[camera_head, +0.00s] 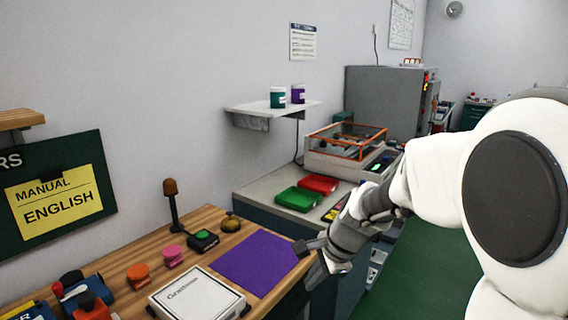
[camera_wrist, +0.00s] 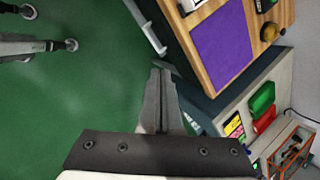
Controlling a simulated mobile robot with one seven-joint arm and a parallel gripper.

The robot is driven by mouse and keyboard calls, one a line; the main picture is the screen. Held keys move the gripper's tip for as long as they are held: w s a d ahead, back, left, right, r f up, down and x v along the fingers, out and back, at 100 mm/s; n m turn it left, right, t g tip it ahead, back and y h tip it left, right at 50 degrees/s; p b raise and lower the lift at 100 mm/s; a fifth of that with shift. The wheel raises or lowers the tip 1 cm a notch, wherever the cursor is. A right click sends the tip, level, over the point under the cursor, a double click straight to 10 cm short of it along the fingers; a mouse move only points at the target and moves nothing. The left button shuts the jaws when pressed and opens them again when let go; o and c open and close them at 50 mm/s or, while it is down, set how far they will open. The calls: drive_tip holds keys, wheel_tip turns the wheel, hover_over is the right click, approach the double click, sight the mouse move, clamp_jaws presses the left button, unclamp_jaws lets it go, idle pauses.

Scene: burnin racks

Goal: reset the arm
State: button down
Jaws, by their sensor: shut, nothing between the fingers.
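My gripper (camera_head: 312,259) is at the end of my white arm, by the front right edge of the wooden bench, near the purple mat (camera_head: 259,262). Its exact height over the bench edge is hard to tell. In the wrist view the two grey fingers of my gripper (camera_wrist: 160,78) are together, with nothing between them. Behind them lies green floor, and the purple mat (camera_wrist: 221,45) is on the bench to the upper right.
The wooden bench (camera_head: 140,254) carries a white box (camera_head: 196,295), pink and orange stamps and a brass bell (camera_head: 231,223). Beyond it, a grey counter holds green (camera_head: 298,199) and red trays (camera_head: 318,184) and an orange-framed machine (camera_head: 346,150). Green floor (camera_head: 430,275) is open at right.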

drive_tip(key=s+d+r+n+h+p, duration=0.1)
drive_tip(key=s+d+r+n, duration=0.1)
drive_tip(key=s+r+n, duration=0.2)
drive_tip(key=s+d+r+n+t+h+p, duration=0.1)
drive_tip(key=s+d+r+n, duration=0.2)
drive_tip(key=s, duration=0.7)
drive_tip(key=s+d+r+n+t+h+p, duration=0.1)
drive_tip(key=s+d+r+n, duration=0.2)
drive_tip(key=s+r+n, duration=0.3)
drive_tip(key=shift+s+r+n+h+p, duration=0.25)
drive_tip(key=shift+s+n+h+p, duration=0.05)
drive_tip(key=shift+s+n, duration=0.6)
drive_tip(key=shift+a, duration=0.2)
